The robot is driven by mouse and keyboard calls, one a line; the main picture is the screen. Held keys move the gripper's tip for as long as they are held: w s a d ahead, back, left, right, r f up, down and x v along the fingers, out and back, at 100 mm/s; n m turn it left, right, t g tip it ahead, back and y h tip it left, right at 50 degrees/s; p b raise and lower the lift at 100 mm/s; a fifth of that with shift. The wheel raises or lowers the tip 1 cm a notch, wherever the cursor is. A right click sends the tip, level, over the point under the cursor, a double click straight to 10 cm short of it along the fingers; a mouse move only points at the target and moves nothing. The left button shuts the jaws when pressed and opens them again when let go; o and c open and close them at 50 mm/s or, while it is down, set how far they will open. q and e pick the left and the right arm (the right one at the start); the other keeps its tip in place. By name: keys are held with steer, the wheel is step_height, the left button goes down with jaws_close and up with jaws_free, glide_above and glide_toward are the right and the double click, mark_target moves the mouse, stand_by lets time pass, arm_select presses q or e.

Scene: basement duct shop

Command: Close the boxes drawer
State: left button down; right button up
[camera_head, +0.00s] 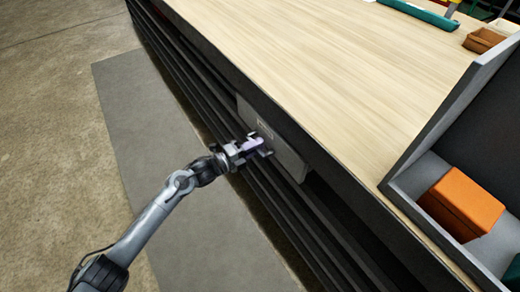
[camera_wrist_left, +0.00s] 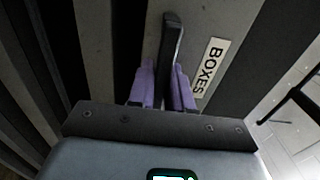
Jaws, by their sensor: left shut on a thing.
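The boxes drawer (camera_head: 285,140) is a grey front under the edge of the wooden worktop in the head view. In the left wrist view its front (camera_wrist_left: 235,25) carries a white label (camera_wrist_left: 208,68) reading BOXES. A dark bar handle (camera_wrist_left: 171,45) stands out beside the label. My left gripper (camera_head: 262,146) is at the drawer front, and its purple fingers (camera_wrist_left: 165,85) sit on both sides of the handle, shut on it. How far the drawer stands out is hard to tell. My right gripper is in neither view.
The long wooden worktop (camera_head: 300,50) runs above the drawer. At the right a grey bin (camera_head: 425,170) holds an orange box (camera_head: 462,203). Brown trays (camera_head: 482,40) and a teal item (camera_head: 420,13) lie at the back. A grey mat (camera_head: 150,160) covers the clear floor in front.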

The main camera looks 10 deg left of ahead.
arm_select(q)
steer(key=shift+f, duration=0.1)
steer(key=c, duration=1.3)
jaws_free()
steer(key=shift+c, duration=0.2)
steer(key=shift+o, duration=1.1)
steer(key=shift+w+d, duration=0.1)
steer(key=shift+w, duration=0.1)
steer(key=shift+s+a, duration=0.35)
steer(key=p+v, duration=0.5)
steer(key=v, duration=0.4)
steer(key=shift+s+a, duration=0.3)
